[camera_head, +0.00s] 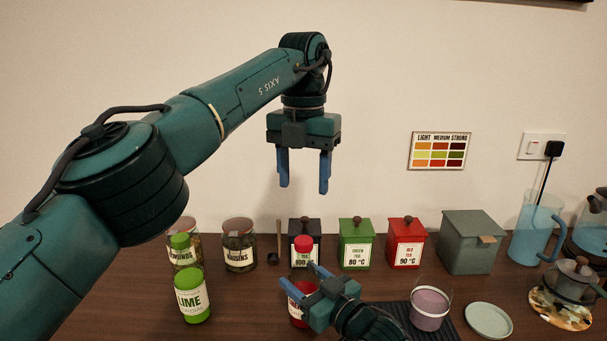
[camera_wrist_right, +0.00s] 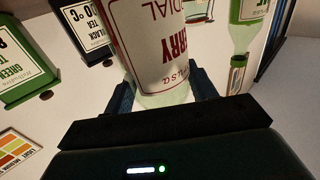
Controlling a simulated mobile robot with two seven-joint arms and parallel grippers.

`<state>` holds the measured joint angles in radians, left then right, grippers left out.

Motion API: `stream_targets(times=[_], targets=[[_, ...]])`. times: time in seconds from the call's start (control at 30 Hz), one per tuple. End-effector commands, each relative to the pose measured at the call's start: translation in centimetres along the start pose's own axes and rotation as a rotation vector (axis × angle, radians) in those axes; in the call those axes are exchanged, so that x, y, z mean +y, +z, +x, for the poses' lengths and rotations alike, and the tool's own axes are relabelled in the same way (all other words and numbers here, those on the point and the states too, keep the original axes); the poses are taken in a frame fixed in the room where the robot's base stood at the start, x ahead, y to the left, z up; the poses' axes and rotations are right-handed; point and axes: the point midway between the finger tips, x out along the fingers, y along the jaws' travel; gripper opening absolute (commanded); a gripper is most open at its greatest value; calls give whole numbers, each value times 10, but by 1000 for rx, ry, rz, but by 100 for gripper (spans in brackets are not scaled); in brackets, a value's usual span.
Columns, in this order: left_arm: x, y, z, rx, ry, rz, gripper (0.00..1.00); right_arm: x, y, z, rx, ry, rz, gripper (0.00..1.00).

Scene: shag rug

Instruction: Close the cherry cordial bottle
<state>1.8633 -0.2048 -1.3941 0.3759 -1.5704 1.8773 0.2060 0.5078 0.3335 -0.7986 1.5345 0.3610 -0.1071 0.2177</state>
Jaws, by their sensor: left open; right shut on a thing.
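The cherry cordial bottle (camera_head: 296,313) stands upright on the counter in the head view, with a red cap (camera_head: 303,243) showing at its top. I cannot tell how firmly the cap sits. My right gripper (camera_head: 300,277) is shut on the bottle's body from the front right and hides part of it. In the right wrist view the bottle (camera_wrist_right: 160,45) is between the two fingers, its label upside down. My left gripper (camera_head: 304,188) is open and empty, pointing down, well above the cap and apart from it.
A lime bottle (camera_head: 192,300) stands to the left. Behind are jars (camera_head: 238,250), a black tin (camera_head: 297,226), a green tin (camera_head: 355,232), a red tin (camera_head: 406,233) and a grey box (camera_head: 470,240). A purple cup (camera_head: 430,306) and a saucer (camera_head: 488,320) are at right.

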Motion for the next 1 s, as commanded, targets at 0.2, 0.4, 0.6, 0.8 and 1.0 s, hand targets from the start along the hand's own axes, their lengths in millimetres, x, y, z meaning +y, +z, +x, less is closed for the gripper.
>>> stream_targets(times=[0.2,0.4,0.6,0.8,1.0], targets=[[0,0,0,0,0,0,55,0,1,0,-1,0,-1,72],[0,0,0,0,0,-1,55,0,0,0,-1,0,0,82],[0,0,1,0,0,-1,55,0,1,-2,-1,1,0,82],[0,0,2,0,0,-1,55,0,2,-28,-3,0,0,82],[0,0,6,0,0,-1,55,0,3,-74,-3,0,-1,82]])
